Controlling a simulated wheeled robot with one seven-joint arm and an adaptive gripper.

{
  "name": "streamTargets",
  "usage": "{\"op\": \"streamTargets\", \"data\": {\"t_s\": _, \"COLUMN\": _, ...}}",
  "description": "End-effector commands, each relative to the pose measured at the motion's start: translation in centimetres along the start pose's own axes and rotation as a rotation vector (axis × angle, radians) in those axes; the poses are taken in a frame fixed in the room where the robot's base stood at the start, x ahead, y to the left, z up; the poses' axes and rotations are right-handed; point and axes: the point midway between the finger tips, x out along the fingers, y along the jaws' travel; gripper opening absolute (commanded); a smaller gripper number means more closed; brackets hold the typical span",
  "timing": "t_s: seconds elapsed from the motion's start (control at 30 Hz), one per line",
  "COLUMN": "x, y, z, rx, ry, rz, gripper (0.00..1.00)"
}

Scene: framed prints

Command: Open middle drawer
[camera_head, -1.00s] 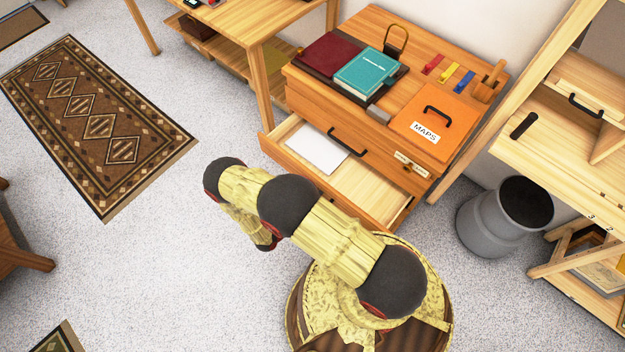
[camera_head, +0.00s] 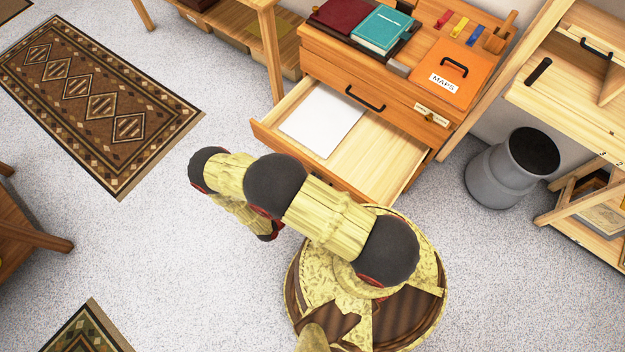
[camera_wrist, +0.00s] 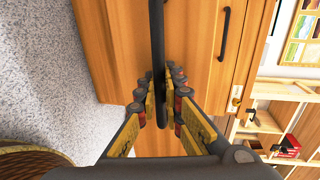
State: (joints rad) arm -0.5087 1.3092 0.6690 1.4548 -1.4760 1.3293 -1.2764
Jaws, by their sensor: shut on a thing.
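The wooden drawer cabinet (camera_head: 398,118) stands at the upper middle of the head view. Its top drawer is shut, with a black handle (camera_head: 365,97). The drawer below it (camera_head: 378,165) is pulled well out and holds a white sheet (camera_head: 322,120). My arm covers part of its front in the head view. In the wrist view, my gripper (camera_wrist: 163,88) is shut on the dark bar handle (camera_wrist: 158,35) of a wooden drawer front (camera_wrist: 108,50). In the head view, my gripper is not clearly visible. The lower cabinet is hidden.
Books (camera_head: 383,30) and an orange maps folder (camera_head: 452,75) lie on the cabinet. A grey bin (camera_head: 495,175) and wooden shelving (camera_head: 570,105) stand to the right. A table leg (camera_head: 272,55) is close left of the cabinet.

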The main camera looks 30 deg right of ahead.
Motion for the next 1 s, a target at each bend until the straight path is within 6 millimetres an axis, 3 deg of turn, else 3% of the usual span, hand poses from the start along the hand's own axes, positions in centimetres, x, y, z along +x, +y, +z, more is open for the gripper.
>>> {"op": "streamTargets", "data": {"t_s": 0.17, "x": 0.0, "y": 0.1, "z": 0.2, "rx": 0.002, "ry": -0.003, "rz": 0.003, "gripper": 0.0}}
{"op": "streamTargets", "data": {"t_s": 0.2, "x": 0.0, "y": 0.1, "z": 0.2, "rx": 0.002, "ry": -0.003, "rz": 0.003, "gripper": 0.11}}
{"op": "streamTargets", "data": {"t_s": 0.3, "x": 0.0, "y": 0.1, "z": 0.2, "rx": 0.002, "ry": -0.002, "rz": 0.002, "gripper": 0.15}}
{"op": "streamTargets", "data": {"t_s": 0.67, "x": -0.4, "y": 0.0, "z": 0.1, "rx": 0.001, "ry": -0.002, "rz": 0.001, "gripper": 0.15}}
{"op": "streamTargets", "data": {"t_s": 1.0, "x": -5.4, "y": 0.0, "z": 0.2, "rx": 0.0, "ry": -0.007, "rz": 0.001, "gripper": 0.15}}
